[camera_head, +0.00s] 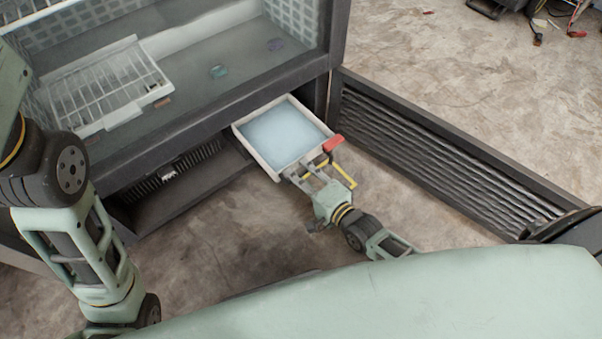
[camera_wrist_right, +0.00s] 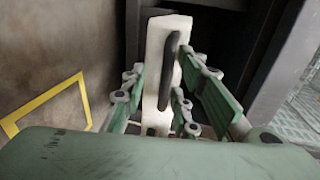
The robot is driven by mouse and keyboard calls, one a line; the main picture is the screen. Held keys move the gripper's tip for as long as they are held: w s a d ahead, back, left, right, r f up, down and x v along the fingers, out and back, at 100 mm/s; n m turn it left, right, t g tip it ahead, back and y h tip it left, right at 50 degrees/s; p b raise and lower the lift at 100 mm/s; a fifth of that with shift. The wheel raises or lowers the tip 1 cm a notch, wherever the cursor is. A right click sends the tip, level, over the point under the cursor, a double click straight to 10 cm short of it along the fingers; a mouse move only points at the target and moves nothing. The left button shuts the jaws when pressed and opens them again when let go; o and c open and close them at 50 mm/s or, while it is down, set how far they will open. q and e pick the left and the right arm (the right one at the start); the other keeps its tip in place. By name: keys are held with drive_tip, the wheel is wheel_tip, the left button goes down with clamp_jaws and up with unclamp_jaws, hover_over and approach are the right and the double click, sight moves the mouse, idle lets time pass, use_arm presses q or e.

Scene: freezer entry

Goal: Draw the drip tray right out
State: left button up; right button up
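The drip tray (camera_head: 247,144) is a shallow white tray holding pale bluish liquid. It sticks out of the opening under the cabinet, its far end at the cabinet front. My right gripper (camera_head: 302,174) is at its near end. In the right wrist view, the tray's white front (camera_wrist_right: 155,107) carries a dark handle (camera_wrist_right: 170,68). The fingers of my right gripper (camera_wrist_right: 160,75) stand apart on either side of the handle, with a visible gap on the left; contact on the right is unclear. My left arm shows at the left, but its gripper is out of view.
The freezer cabinet (camera_head: 215,110) stands behind, with a white wire rack (camera_head: 110,85) inside. A dark ribbed panel (camera_head: 430,150) lies to the right. A red piece (camera_head: 333,143) and a yellow outline (camera_head: 345,174) are beside my right gripper. The floor in front is mostly clear.

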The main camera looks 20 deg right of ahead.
drive_tip(key=shift+r, duration=0.15)
drive_tip(key=v, duration=1.2)
